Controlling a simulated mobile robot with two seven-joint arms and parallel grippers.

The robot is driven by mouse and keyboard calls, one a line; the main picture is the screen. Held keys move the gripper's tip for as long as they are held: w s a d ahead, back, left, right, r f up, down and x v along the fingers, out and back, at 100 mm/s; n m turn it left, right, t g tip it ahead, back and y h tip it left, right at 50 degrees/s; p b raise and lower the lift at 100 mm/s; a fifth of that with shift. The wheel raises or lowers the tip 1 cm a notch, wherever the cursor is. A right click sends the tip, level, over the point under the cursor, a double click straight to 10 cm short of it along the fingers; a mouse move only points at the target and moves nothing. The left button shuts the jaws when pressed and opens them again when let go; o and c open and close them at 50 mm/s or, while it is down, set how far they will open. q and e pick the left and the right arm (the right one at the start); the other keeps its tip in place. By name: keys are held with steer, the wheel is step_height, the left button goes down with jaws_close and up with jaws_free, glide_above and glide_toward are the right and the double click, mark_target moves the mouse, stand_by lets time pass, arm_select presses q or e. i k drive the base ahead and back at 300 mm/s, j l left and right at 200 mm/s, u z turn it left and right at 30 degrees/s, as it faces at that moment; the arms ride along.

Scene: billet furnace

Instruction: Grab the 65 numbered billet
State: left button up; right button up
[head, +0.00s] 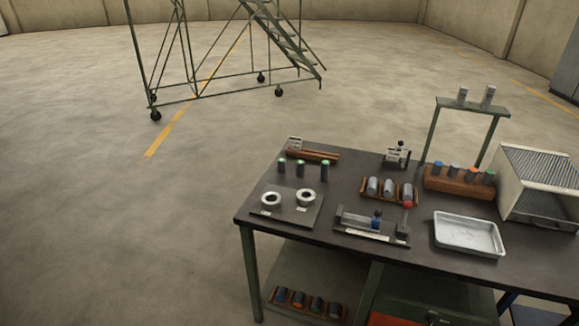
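No number 65 can be read on any billet at this size. Three grey cylinders (388,187) lie tilted in a brown wooden rack near the table's middle. Several cylinders with blue, orange and green ends (455,169) sit in a brown wooden block at the right. Several more with coloured ends (299,299) lie in a rack on the lower shelf. Neither of my grippers is in view.
Two white rings (306,197) sit on a plate at the front left. A fixture with a red knob (408,204), a metal tray (468,233) and a ribbed-top box (545,180) are on the table. A green stand (470,107) rises behind. Floor at left is clear; wheeled stairs (230,60) stand beyond.

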mark_target(281, 162)
steer(key=i+j, duration=1.05)
steer(key=j, duration=0.2)
steer(key=i+j, duration=0.5)
steer(key=i+j+z, duration=0.1)
steer(key=i+j, duration=0.45)
steer(key=j, duration=0.15)
